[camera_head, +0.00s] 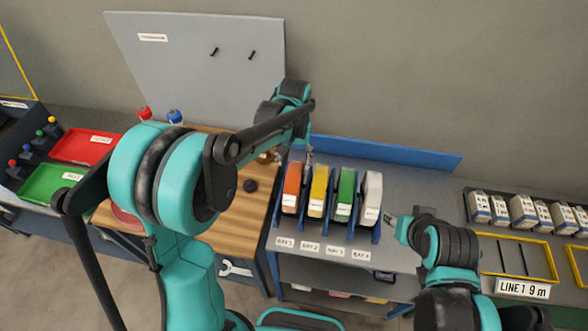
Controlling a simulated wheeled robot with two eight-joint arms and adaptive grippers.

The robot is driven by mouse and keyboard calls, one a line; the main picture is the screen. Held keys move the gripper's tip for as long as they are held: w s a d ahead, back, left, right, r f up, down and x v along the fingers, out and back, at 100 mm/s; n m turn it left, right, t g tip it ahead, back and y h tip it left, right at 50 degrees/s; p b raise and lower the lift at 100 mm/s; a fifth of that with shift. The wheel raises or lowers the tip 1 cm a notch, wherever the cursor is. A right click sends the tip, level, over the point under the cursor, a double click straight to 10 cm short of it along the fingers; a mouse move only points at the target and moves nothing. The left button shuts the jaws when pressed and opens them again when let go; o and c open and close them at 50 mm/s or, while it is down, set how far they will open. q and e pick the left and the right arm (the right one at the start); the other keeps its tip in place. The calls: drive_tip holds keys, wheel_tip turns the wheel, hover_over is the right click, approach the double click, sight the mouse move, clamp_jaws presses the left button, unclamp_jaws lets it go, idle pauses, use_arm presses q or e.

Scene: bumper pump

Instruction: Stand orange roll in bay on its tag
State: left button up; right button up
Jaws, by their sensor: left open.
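The orange roll (292,186) stands upright in the leftmost bay, between blue dividers, with a white label on its front. The bay tag (285,242) lies on the shelf in front of it. My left gripper (308,156) is open, small in the view, just behind and above the gap between the orange roll and the yellow roll (318,190). It holds nothing that I can see, and contact with the orange roll cannot be told. My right gripper (391,219) is to the right of the white roll (371,198); its jaw state is unclear.
A green roll (345,194) stands between the yellow and white ones. A wooden bench (236,222) is at the left, with red (85,147) and green (50,184) trays beyond. White boxes (523,211) and yellow frames (513,258) are at the right. The grey shelf behind the rolls is clear.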

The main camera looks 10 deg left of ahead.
use_arm(q)
wheel_tip(320, 180, up, 3)
drive_tip(key=shift+r, duration=0.15)
drive_tip(key=s+a+r+t, duration=0.2)
drive_tip(key=s+a+t, duration=0.1)
drive_tip(key=s, duration=0.6)
drive_tip(key=s+a+r+t, duration=0.3)
drive_tip(key=s+a+t, duration=0.1)
drive_tip(key=s, duration=0.5)
drive_tip(key=shift+s, duration=0.2)
drive_tip(key=shift+f, duration=0.1)
